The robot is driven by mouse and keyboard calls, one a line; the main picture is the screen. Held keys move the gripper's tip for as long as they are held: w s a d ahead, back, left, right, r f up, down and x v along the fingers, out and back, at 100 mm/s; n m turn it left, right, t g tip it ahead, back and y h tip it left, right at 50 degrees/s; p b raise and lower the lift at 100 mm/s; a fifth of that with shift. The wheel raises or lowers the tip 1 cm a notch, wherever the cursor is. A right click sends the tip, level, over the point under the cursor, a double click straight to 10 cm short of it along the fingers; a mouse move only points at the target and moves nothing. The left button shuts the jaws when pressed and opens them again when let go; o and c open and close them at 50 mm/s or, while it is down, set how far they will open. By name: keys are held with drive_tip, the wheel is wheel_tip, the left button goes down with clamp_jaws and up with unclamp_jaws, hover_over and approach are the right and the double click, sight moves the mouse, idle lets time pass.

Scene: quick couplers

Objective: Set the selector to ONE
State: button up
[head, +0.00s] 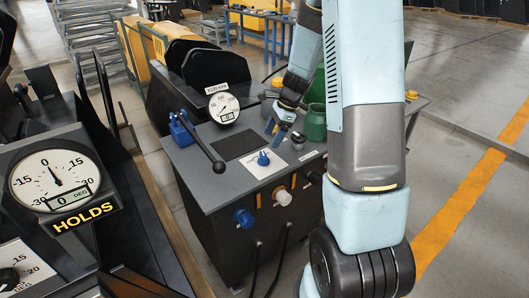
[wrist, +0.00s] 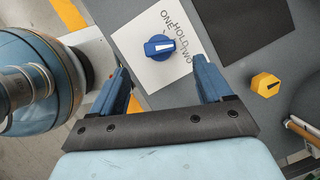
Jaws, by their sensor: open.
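The selector is a blue knob (head: 263,158) on a white plate on the grey console top. In the wrist view the knob (wrist: 158,47) sits beside the printed words ONE, HOLD and TWO (wrist: 186,57). Its white mark points to the right, roughly towards HOLD; the exact setting is hard to tell. My gripper (head: 279,133) is above the console, behind the knob in the head view. In the wrist view my gripper (wrist: 162,72) is open and empty, with its two blue fingers spread. The knob lies ahead of the gap between them and does not appear to be held.
A black lever (head: 203,145) with a blue base stands left of the plate. A round gauge (head: 223,107) is behind. A green cylinder (head: 314,122) stands close to my gripper. A yellow knob (wrist: 265,85) is at right in the wrist view. Knobs (head: 283,196) line the console front.

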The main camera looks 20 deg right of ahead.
sight(263, 154)
drive_tip(key=x, duration=0.7)
drive_tip(key=shift+a+f, duration=0.15)
drive_tip(key=shift+f, duration=0.15)
drive_tip(key=shift+c, duration=0.2)
drive_tip(key=c, duration=1)
drive_tip(key=shift+n, duration=0.3)
drive_tip(key=n+g, duration=0.1)
drive_tip(key=n, duration=0.1)
drive_tip(key=n+g, duration=0.1)
drive_tip(key=n, duration=0.2)
drive_tip(key=shift+w+a+n+h, duration=0.1)
drive_tip(key=shift+w+n+h, duration=0.15)
drive_tip(key=shift+n+h, duration=0.05)
drive_tip(key=n+g, duration=0.1)
drive_tip(key=n, duration=0.2)
drive_tip(key=shift+a+n+h, duration=0.1)
drive_tip(key=shift+n+h, duration=0.2)
drive_tip(key=shift+h, duration=0.1)
drive_tip(key=shift+w+n+g+h, duration=0.1)
drive_tip(key=shift+n+g+h, duration=0.35)
drive_tip(key=shift+n, duration=1.15)
